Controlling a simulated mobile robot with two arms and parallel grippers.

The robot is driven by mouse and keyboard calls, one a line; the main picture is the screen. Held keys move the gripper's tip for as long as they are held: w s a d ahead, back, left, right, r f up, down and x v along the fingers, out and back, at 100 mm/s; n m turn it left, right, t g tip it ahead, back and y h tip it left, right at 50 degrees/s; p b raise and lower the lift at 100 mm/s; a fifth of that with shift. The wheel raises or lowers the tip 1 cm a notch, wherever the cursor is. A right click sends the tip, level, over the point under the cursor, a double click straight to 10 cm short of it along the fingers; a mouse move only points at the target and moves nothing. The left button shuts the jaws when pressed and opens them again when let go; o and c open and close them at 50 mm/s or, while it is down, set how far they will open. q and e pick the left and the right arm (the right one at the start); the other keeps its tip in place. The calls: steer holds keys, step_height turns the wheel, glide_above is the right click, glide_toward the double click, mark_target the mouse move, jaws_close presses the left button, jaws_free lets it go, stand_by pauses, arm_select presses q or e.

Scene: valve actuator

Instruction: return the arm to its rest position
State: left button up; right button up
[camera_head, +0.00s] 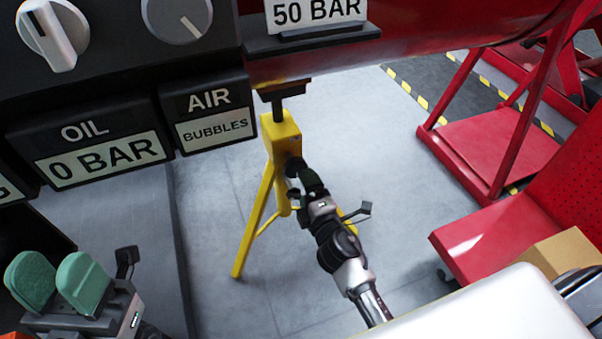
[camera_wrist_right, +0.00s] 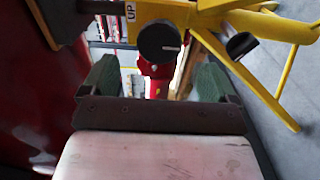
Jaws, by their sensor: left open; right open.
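My left gripper (camera_head: 57,281) is at the lower left of the head view, its two green finger pads apart and empty. My right arm reaches up from the bottom toward the yellow stand, and its gripper (camera_head: 297,174) is in front of the stand's upper part, where its fingers are hard to make out. In the right wrist view the green fingers of the right gripper (camera_wrist_right: 155,84) are spread with nothing between them. A round black knob (camera_wrist_right: 160,42) with a white mark appears beyond them, beside an "UP" label (camera_wrist_right: 130,12).
The yellow tripod stand (camera_head: 281,140) is under the red pipe (camera_head: 400,40). A dark panel with knobs (camera_head: 178,18), an "OIL 0 BAR" sign (camera_head: 98,160) and an "AIR BUBBLES" sign (camera_head: 213,130) fills the upper left. A red cart (camera_head: 490,240) carries a cardboard box (camera_head: 560,255) at right.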

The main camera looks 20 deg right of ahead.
steer(key=shift+s+d, duration=0.1)
steer(key=shift+s, duration=0.65)
